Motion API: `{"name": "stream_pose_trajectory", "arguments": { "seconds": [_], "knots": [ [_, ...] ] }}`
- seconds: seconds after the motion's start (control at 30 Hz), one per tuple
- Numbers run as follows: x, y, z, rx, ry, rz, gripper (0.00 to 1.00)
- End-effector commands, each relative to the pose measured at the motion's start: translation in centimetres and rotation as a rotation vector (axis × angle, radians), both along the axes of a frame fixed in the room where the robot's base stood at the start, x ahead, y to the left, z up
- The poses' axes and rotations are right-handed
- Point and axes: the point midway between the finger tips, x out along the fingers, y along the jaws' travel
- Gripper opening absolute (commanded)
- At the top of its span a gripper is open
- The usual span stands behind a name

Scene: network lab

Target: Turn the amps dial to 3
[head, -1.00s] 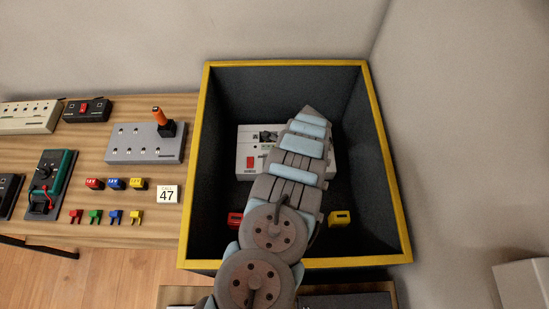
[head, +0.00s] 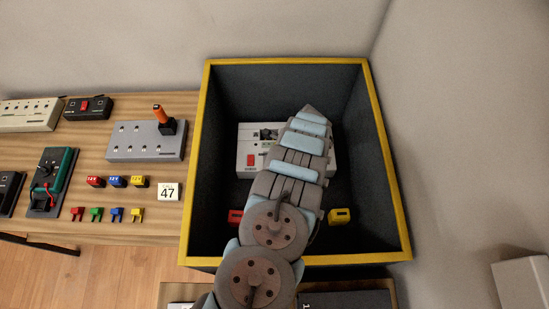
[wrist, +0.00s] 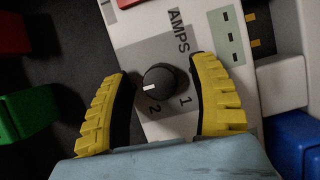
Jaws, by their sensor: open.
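The amps dial (wrist: 158,83) is a round black knob on a white and grey panel, under the word AMPS, in the wrist view. Its white mark points to the left in the picture, above the printed 2. The printed 1 is at the lower right of the knob; no 3 can be seen. My gripper (wrist: 160,70) is open, with one yellow finger on each side of the knob and gaps to it. In the head view the white device (head: 245,152) sits inside a dark box, and my arm hides the dial and fingers.
The deep box (head: 194,150) has yellow-rimmed walls close around my arm. Red (head: 235,216) and yellow (head: 340,215) blocks lie in it. Green (wrist: 28,115) and blue (wrist: 295,145) blocks show in the wrist view. A grey panel with an orange-handled lever (head: 160,115) stands on the table left.

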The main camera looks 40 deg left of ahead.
Motion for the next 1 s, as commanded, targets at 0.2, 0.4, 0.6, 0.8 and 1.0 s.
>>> {"name": "stream_pose_trajectory", "arguments": {
  "seconds": [0.2, 0.4, 0.6, 0.8, 1.0],
  "knots": [
    [0.2, -0.1, 0.6, 0.000, 0.001, -0.001, 0.60],
    [0.7, -0.6, 2.1, 0.000, 0.001, -0.001, 0.60],
    [1.1, -1.1, 3.9, 0.001, -0.001, 0.000, 0.60],
    [1.7, -1.8, 5.8, 0.000, -0.002, -0.002, 0.60],
    [2.3, -2.4, 8.0, 0.000, -0.001, -0.001, 0.60]
  ]
}}
